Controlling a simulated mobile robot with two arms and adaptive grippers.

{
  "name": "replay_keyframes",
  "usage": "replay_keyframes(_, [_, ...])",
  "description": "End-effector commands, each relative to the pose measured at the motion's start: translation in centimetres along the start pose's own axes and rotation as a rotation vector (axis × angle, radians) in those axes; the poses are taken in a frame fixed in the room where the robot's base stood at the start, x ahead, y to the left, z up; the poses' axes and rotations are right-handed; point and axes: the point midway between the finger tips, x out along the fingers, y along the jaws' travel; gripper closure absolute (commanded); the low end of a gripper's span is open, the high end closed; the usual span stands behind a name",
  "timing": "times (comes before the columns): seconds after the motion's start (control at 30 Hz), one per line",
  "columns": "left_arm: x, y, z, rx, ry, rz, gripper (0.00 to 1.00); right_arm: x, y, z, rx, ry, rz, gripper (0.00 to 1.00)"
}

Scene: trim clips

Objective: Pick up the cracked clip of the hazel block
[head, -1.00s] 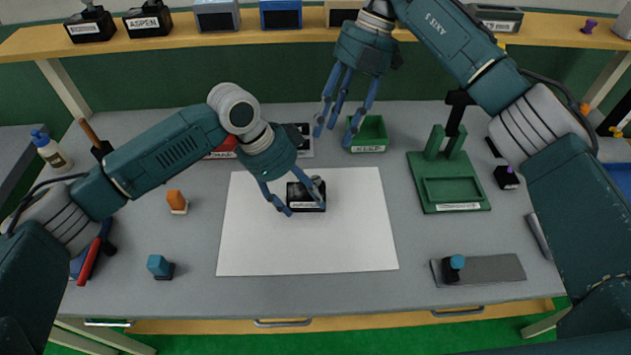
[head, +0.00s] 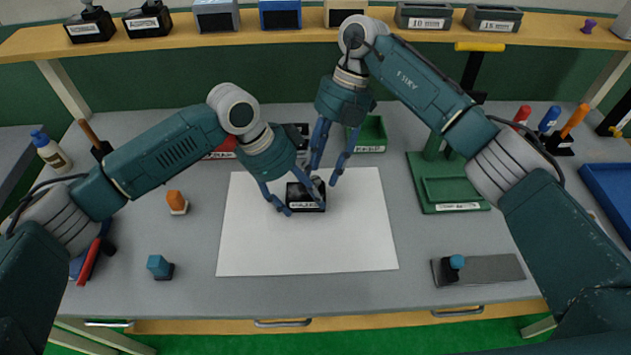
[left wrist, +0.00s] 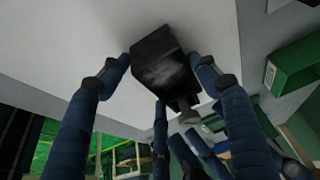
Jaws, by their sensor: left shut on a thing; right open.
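A black block (head: 309,192) with a white label, too blurred to read surely, sits on the white sheet. My left gripper (head: 301,208) is shut on this block, its fingers on both sides. In the left wrist view the dark block (left wrist: 160,65) lies between the blue fingers, with a small grey part (left wrist: 184,112) at its end; I cannot tell whether that is the cracked clip. My right gripper (head: 322,181) is open and empty, just above and behind the block. Its fingers also show in the left wrist view (left wrist: 200,150). Any crack is too small to see.
A green tray (head: 372,146) stands behind the sheet, and a green fixture (head: 452,190) to its right. A grey plate with a blue-topped piece (head: 456,262) lies front right. Orange (head: 175,201) and blue (head: 159,265) pieces stand left. The white sheet (head: 350,240) is mostly clear.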

Motion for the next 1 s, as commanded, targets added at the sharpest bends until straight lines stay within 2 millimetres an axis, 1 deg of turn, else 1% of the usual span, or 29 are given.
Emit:
replay_keyframes(0.03, [0.0, 0.0, 0.0, 0.0, 0.0, 0.001, 0.69, 0.8, 0.0, 0.0, 0.0, 0.001, 0.0, 0.58])
replay_keyframes(0.13, [0.0, 0.0, 0.0, 0.0, 0.0, 0.001, 0.69, 1.7, 0.0, 0.0, 0.0, -0.001, 0.001, 0.58])
replay_keyframes(0.2, [0.0, 0.0, 0.0, 0.0, 0.0, 0.001, 0.69, 2.0, 0.0, 0.0, 0.0, -0.001, 0.001, 0.58])
replay_keyframes(0.4, [0.0, 0.0, 0.0, 0.0, 0.0, 0.001, 0.69, 2.0, 0.1, 0.0, 0.0, -0.001, 0.001, 0.58])
replay_keyframes(0.47, [0.0, 0.0, 0.0, 0.0, 0.0, 0.001, 0.69, 2.0, 0.0, 0.0, 0.0, -0.001, 0.001, 0.68])
replay_keyframes(0.5, [0.0, 0.0, 0.0, 0.0, 0.0, 0.001, 0.69, 2.0, 0.0, 0.0, 0.0, -0.001, 0.001, 0.76])
replay_keyframes(0.57, [0.0, 0.0, 0.0, 0.0, 0.0, 0.001, 0.69, 2.0, 0.0, 0.0, 0.0, -0.001, 0.001, 0.88])
replay_keyframes(0.6, [0.0, 0.0, 0.0, 0.0, 0.0, 0.001, 0.69, 2.0, 0.0, 0.0, 0.0, -0.001, 0.001, 0.91])
replay_keyframes(0.9, [0.0, 0.0, 0.0, 0.0, 0.0, 0.001, 0.69, 2.0, 0.0, 0.0, 0.0, -0.001, 0.001, 0.91])
replay_keyframes(1.0, [0.0, 0.0, 0.0, 0.0, 0.0, 0.001, 0.69, 1.5, 0.1, -0.1, 0.0, -0.003, 0.002, 0.91])
